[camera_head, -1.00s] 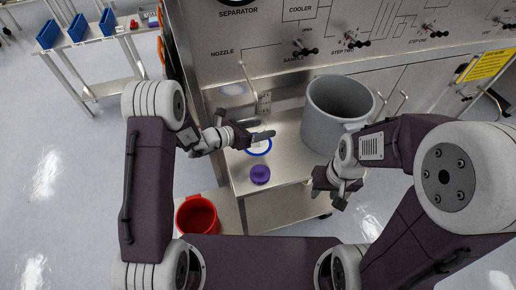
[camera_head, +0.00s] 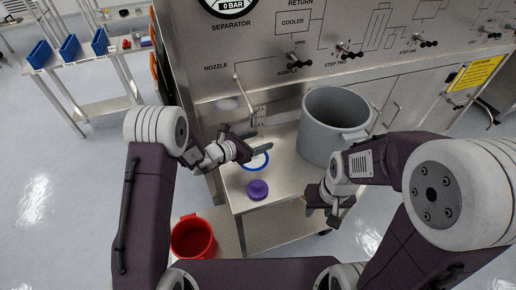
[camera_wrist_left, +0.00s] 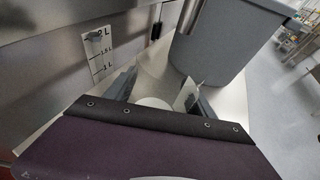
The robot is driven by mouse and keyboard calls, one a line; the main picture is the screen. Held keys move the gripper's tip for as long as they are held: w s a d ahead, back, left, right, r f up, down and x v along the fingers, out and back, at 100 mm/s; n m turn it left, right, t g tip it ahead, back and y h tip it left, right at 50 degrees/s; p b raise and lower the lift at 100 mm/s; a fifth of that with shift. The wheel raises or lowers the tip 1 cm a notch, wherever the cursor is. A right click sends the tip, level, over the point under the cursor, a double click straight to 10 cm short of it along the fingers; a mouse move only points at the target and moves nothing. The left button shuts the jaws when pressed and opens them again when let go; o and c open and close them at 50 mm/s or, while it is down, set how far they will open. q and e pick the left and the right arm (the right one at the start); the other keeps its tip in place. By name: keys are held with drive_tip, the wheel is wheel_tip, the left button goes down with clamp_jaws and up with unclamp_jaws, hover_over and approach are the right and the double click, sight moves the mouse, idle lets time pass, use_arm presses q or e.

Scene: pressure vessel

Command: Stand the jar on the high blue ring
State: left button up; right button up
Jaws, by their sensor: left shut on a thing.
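My left gripper (camera_head: 262,148) is over the steel worktop, just above and partly across the far side of a blue ring (camera_head: 262,167). In the left wrist view, a pale rounded thing, likely the jar (camera_wrist_left: 154,102), shows between the two grey fingers of my left gripper (camera_wrist_left: 158,92). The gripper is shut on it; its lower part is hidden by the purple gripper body. The jar's outline is not clear in the head view. My right gripper (camera_head: 324,206) looks open and empty at the worktop's front right edge.
A purple lid-like piece (camera_head: 258,189) lies in front of the ring. A large grey pot (camera_head: 332,135) stands to the right. A thin nozzle pipe (camera_head: 242,98) and volume scale (camera_wrist_left: 98,55) are behind my left gripper. A red bucket (camera_head: 193,238) is lower left.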

use_arm(q)
wheel_tip(320, 180, down, 3)
drive_tip(key=shift+s+f, duration=0.1)
drive_tip(key=shift+f, duration=0.2)
drive_tip(key=shift+f+b, duration=0.15)
drive_tip(key=shift+b, duration=0.2)
drive_tip(key=o, duration=1.5)
drive_tip(key=shift+c, duration=0.2)
